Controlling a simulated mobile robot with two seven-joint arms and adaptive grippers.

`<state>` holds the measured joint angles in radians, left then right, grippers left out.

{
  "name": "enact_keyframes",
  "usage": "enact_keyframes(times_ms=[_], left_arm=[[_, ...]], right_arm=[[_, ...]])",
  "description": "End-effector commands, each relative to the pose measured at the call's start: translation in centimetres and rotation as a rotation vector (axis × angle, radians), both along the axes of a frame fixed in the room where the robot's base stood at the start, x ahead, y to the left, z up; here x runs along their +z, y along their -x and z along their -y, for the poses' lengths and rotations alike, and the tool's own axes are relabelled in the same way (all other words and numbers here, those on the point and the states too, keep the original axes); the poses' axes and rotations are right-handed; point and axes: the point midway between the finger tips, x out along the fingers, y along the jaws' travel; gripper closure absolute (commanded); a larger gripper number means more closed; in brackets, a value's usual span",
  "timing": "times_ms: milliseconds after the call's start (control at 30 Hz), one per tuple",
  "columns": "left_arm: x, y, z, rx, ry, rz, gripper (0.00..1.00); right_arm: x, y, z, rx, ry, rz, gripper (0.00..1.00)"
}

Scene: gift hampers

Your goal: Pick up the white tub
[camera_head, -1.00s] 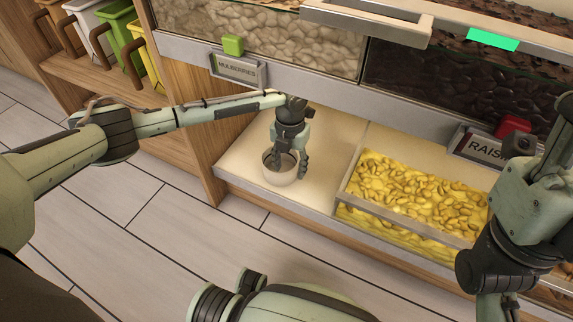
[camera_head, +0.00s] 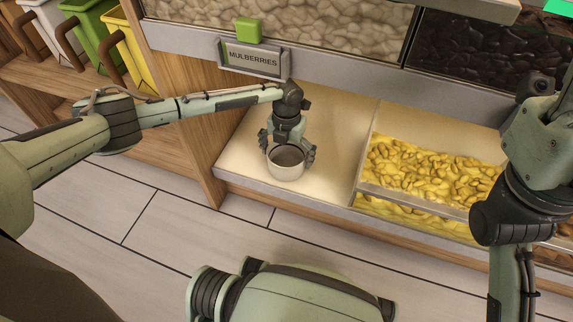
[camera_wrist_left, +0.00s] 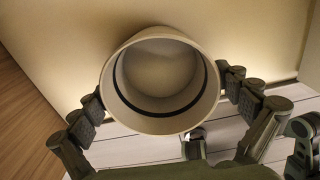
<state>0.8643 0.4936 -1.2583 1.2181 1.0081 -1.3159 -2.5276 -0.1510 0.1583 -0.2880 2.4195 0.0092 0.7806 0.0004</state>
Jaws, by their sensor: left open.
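The white tub (camera_head: 286,168) stands upright on the lit lower shelf (camera_head: 238,160), near its front edge. It looks empty. In the left wrist view the tub (camera_wrist_left: 160,122) shows from above, its round mouth facing the camera. My left gripper (camera_head: 287,158) is open, with a finger on each side of the tub. In the left wrist view the fingers (camera_wrist_left: 162,98) lie at the left and right of the rim; I cannot tell whether they touch it. My right arm is at the right of the head view, and its gripper's fingertips are not visible.
A clear bin of yellow dried fruit (camera_head: 432,172) stands on the shelf to the right. A "MULBERRIES" sign (camera_head: 253,60) hangs above the shelf. A wooden side panel (camera_head: 192,125) bounds the left. Green and yellow bins (camera_head: 128,48) stand at the upper left.

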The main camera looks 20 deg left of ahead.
Motion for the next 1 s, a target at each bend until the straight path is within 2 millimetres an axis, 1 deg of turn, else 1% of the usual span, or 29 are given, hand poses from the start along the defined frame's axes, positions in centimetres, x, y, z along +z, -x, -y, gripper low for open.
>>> enact_keyframes(times_ms=[33, 100, 367, 467, 700, 1000], left_arm=[[-0.97, 0.02, 0.05, 0.000, 0.001, 0.000, 0.00], [-1.50, 0.02, 0.03, 0.001, 0.000, 0.000, 0.00], [-1.69, 0.03, 0.01, 0.000, 0.000, 0.000, 0.00], [-1.68, 0.04, 0.00, 0.000, 0.000, 0.000, 0.10], [-1.69, 0.04, 0.00, 0.000, 0.000, 0.000, 0.39], [-1.42, 0.02, -0.02, 0.000, 0.000, 0.001, 0.39]], right_arm=[[-0.23, 0.00, -0.05, 0.000, 0.004, 0.007, 0.60], [-0.13, -0.01, -0.09, -0.001, 0.008, 0.013, 0.60], [0.06, -0.02, -0.12, 0.000, 0.009, 0.016, 0.60], [0.05, -0.01, -0.12, 0.000, 0.009, 0.016, 0.60], [0.05, -0.01, -0.12, -0.001, 0.009, 0.017, 0.60], [0.19, 0.00, -0.12, -0.001, 0.008, 0.018, 0.60]])
